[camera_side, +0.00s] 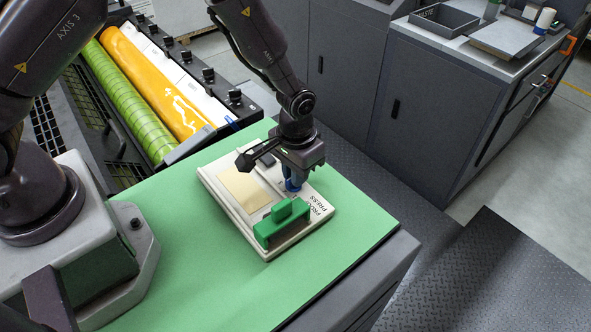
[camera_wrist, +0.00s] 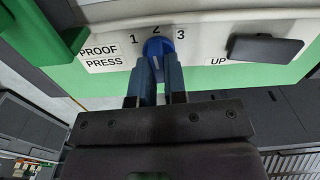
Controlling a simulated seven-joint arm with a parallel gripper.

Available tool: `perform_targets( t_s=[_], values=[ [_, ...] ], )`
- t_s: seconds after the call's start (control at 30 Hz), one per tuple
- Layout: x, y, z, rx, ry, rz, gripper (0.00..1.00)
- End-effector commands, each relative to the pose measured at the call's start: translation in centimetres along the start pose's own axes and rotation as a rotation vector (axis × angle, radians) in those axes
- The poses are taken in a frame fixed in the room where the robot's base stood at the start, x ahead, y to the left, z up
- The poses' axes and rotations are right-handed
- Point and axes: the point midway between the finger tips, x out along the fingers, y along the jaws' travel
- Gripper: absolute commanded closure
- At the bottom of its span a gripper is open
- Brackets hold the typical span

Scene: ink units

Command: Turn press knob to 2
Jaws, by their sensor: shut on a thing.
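The press knob is blue and shows in the wrist view (camera_wrist: 157,46) at the edge of a pale panel marked 1, 2 and 3. The 2 is directly behind the knob, the 1 to its left and the 3 to its right. My gripper (camera_wrist: 158,66) is shut on the knob, one finger on each side. In the side view, my gripper (camera_side: 293,182) points down at the edge of the proof press (camera_side: 236,212), and the fingers mostly hide the knob. I cannot tell exactly which number the knob points at.
A green handle block (camera_side: 283,226) stands on the press close to the knob. A dark lever (camera_wrist: 254,48) beside the UP label is right of the knob in the wrist view. The green tabletop (camera_side: 165,250) is clear around the press.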

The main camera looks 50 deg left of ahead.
Motion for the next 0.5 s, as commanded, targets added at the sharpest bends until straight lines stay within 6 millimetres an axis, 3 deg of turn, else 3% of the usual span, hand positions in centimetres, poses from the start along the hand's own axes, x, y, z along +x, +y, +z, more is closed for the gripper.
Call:
perform_targets(
  t_s=[0.5],
  values=[
    [-0.09,0.07,0.02,0.089,-0.001,0.0,1.0]
  ],
)
